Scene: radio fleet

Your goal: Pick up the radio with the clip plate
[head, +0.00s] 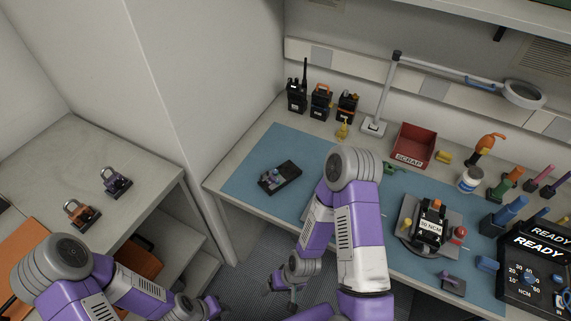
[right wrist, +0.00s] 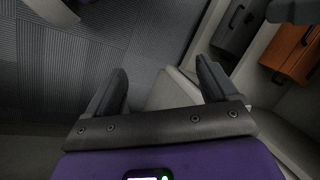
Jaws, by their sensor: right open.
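Three dark upright radios stand at the back left of the bench: one with a long antenna (head: 297,97), one with an orange top (head: 321,102) and one with small knobs (head: 347,106). Another dark device (head: 287,177) lies flat on the blue mat. A radio-like unit (head: 431,218) sits in a round fixture. I cannot tell which has a clip plate. My right gripper (head: 287,284) is open and empty, low in front of the bench; its fingers (right wrist: 160,88) show apart above the floor. My left gripper (head: 212,307) is low at the bottom, its jaw opening unclear.
The blue mat (head: 253,165) has free room at its left. A red scrap bin (head: 413,145), lamp stand (head: 386,95), screwdrivers and a READY unit (head: 535,262) crowd the right. A side counter (head: 45,160) holds two padlocks (head: 82,214).

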